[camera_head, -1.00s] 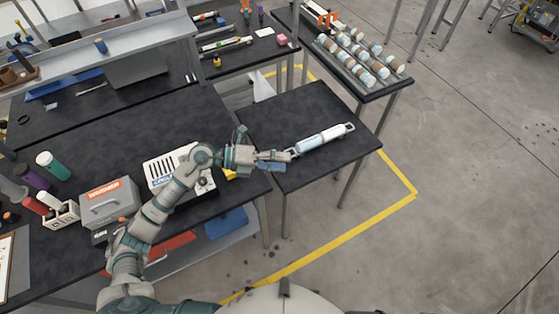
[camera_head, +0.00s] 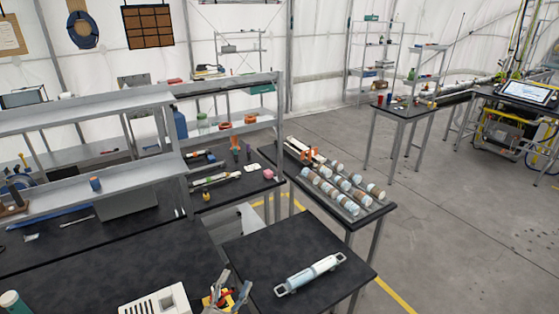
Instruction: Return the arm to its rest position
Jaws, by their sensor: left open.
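The gripper is apart from the cylinder. The rest of my left arm is below the picture. My right gripper is not in view.
A rack of several cylinders (camera_head: 340,190) stands on a table behind. Grey shelves (camera_head: 90,195) rise at left.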

